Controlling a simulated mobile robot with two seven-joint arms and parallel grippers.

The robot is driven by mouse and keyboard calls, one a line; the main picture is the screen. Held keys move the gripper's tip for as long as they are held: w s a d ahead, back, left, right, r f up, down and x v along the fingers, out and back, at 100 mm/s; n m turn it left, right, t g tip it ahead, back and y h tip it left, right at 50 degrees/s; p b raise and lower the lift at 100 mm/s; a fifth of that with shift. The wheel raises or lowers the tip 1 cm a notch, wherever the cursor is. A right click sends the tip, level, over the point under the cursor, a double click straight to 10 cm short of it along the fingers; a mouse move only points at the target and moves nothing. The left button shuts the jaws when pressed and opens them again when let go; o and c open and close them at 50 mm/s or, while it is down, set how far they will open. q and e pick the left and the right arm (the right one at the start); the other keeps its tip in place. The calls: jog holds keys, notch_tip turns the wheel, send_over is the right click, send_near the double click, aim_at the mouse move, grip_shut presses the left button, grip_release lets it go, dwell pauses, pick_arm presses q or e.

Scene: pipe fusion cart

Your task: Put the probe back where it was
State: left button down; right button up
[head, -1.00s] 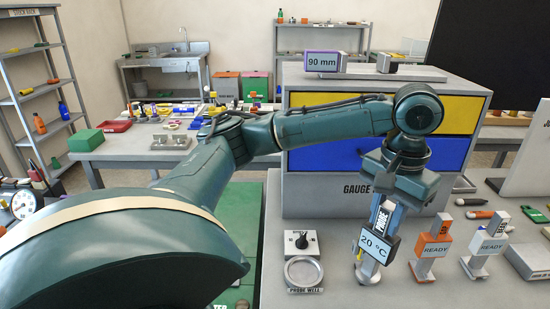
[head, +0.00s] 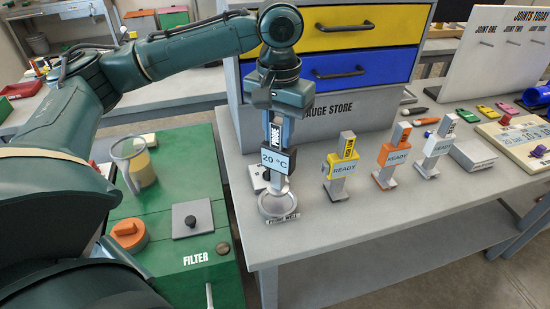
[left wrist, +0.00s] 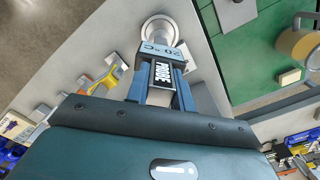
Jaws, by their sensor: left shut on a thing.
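The probe (head: 274,161) is a slim upright tool marked PROBE, with a dark-framed display reading 20 °C. My left gripper (head: 277,122) points down and is shut on its upper part. The probe well (head: 279,212), a round grey ring with a label in front, is on the table's left front corner. The probe's lower end lines up with the well; I cannot tell whether it is inside or just above. In the left wrist view the probe (left wrist: 158,72) overlaps the edge of the well (left wrist: 159,29). My right gripper is not in view.
Yellow (head: 341,168), orange (head: 392,157) and white (head: 436,147) READY tools stand to the right of the well. A block with a black knob (head: 258,178) is behind it. The gauge store (head: 350,105) rises at the back. A green filter cabinet (head: 185,262) is at left.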

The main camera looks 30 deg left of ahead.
aim_at(278, 150)
pick_arm(q)
notch_tip(278, 150, down, 5)
dwell(0.4)
jog(key=c, duration=1.2)
grip_release()
jog(key=shift+f, duration=0.1)
jog(key=shift+r, duration=0.25)
notch_tip(278, 150, up, 12)
jog(key=shift+f, duration=0.1)
